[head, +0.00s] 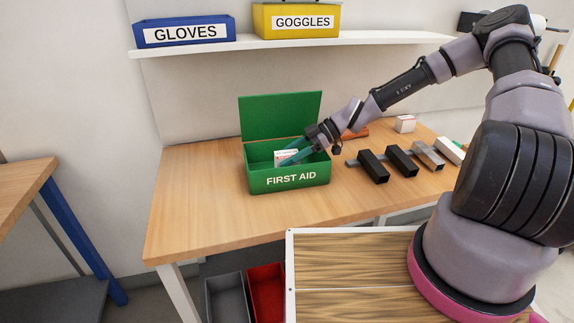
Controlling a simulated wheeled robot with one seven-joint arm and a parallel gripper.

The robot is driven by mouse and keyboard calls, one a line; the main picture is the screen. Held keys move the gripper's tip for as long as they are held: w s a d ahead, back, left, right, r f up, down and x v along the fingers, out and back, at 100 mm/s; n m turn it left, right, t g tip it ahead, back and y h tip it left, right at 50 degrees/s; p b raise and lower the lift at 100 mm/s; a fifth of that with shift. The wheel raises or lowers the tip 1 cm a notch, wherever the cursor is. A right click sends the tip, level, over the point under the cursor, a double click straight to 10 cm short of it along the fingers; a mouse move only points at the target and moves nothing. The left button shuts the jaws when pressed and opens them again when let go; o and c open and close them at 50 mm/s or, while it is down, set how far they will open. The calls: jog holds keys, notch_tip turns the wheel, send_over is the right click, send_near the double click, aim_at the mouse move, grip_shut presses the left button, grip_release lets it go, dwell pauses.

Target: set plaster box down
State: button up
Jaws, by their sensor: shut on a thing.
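The plaster box (287,157) is a small white box with red marking. It shows inside the opening of the green first aid box (290,181), which stands on the wooden table with its lid up. My gripper (291,152) reaches into the first aid box from the right, with its teal fingers shut on the plaster box. The front wall hides the lower part of the inside, so I cannot tell whether the plaster box touches the bottom.
Several dark and grey blocks (402,161) lie right of the first aid box. A small white box (404,124) stands behind them. A shelf (290,43) with blue and yellow bins hangs above. The table's left part (195,195) is clear.

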jog(key=shift+f, duration=1.4)
jog(key=shift+f, duration=0.1)
jog(key=o, duration=1)
jog(key=shift+o, duration=0.2)
jog(key=shift+w+d+r, duration=0.15)
jog(key=shift+d+r, duration=0.1)
jog(key=shift+d, duration=0.05)
jog(key=v, duration=1.1)
jog(key=shift+d, duration=0.25)
